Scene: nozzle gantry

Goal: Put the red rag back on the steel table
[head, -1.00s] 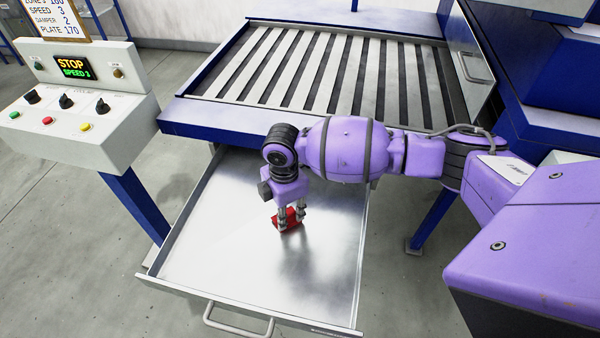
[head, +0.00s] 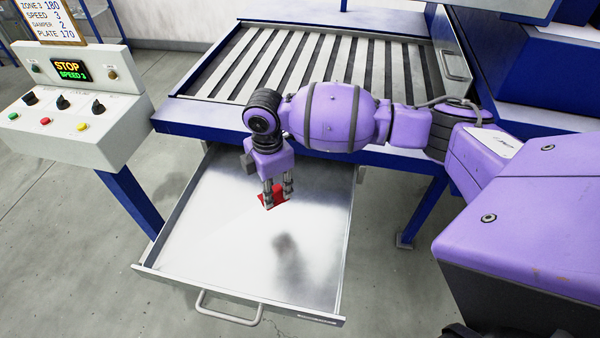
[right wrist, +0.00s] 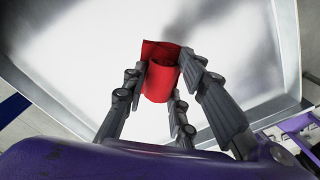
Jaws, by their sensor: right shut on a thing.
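The red rag (head: 272,198) is a small folded or rolled red cloth. My right gripper (head: 278,195) is shut on it and points down, holding it above the open steel drawer (head: 215,245). A dark blurred shadow lies on the drawer floor below and apart from the rag. In the right wrist view the rag (right wrist: 160,75) sits between the fingertips of the right gripper (right wrist: 165,72), with the pale drawer floor behind it. I cannot make out a separate steel table. My left gripper is not in view.
The slatted bed (head: 315,65) with its blue frame stands behind the drawer. A control box (head: 65,115) with a STOP display is at the left. The drawer has raised walls and a front handle (head: 230,318). Its visible floor is otherwise empty.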

